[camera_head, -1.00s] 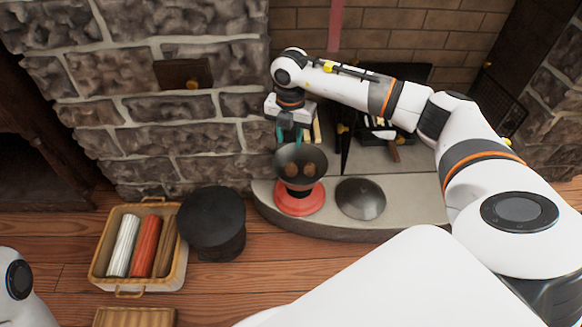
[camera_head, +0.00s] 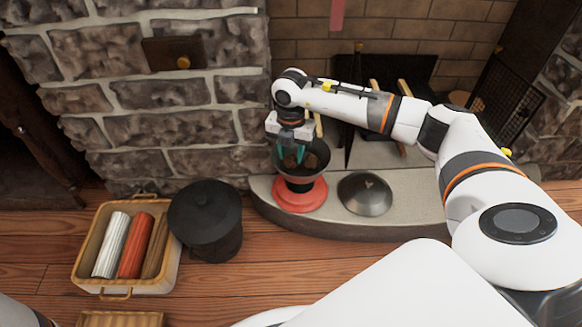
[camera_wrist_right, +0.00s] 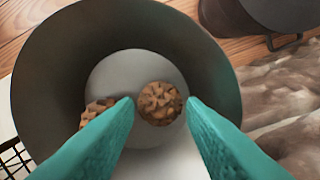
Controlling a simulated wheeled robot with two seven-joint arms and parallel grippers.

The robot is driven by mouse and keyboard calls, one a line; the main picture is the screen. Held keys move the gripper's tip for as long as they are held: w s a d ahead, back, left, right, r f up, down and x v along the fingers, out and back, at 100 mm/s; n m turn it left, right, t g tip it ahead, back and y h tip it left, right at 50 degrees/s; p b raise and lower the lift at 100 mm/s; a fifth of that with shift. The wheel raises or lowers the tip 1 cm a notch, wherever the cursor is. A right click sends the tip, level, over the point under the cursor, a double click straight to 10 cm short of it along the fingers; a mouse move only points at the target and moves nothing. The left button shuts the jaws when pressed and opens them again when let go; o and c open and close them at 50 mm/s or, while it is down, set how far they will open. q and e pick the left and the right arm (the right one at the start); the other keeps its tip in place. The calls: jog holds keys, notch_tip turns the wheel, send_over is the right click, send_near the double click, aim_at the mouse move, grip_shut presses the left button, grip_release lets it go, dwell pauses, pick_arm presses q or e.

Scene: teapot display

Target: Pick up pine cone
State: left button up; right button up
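Two brown pine cones lie in a dark grey bowl (camera_head: 322,168) on a red base (camera_head: 300,196). In the right wrist view one pine cone (camera_wrist_right: 159,103) is near the middle, in line with the gap between the fingertips. The other pine cone (camera_wrist_right: 97,112) is to the left, partly hidden by a finger. My right gripper (camera_wrist_right: 160,106) is open, its teal fingers pointing down into the bowl. In the head view the right gripper (camera_head: 298,159) is at the bowl's opening. Whether the fingers touch a cone cannot be told. My left gripper is out of view.
A domed metal lid (camera_head: 366,194) lies on the stone hearth (camera_head: 420,205) right of the bowl. A dark lidded pot (camera_head: 207,220) and a basket (camera_head: 88,270) of rolls stand on the wood floor. The stone wall (camera_head: 150,100) rises behind.

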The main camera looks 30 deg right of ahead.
notch_tip(320, 180, down, 2)
jog(key=shift+f+b, duration=0.25)
jog(key=shift+b, duration=0.3)
jog(key=shift+r, duration=0.1)
jog(key=shift+c, duration=0.5)
jog(key=c, duration=0.5)
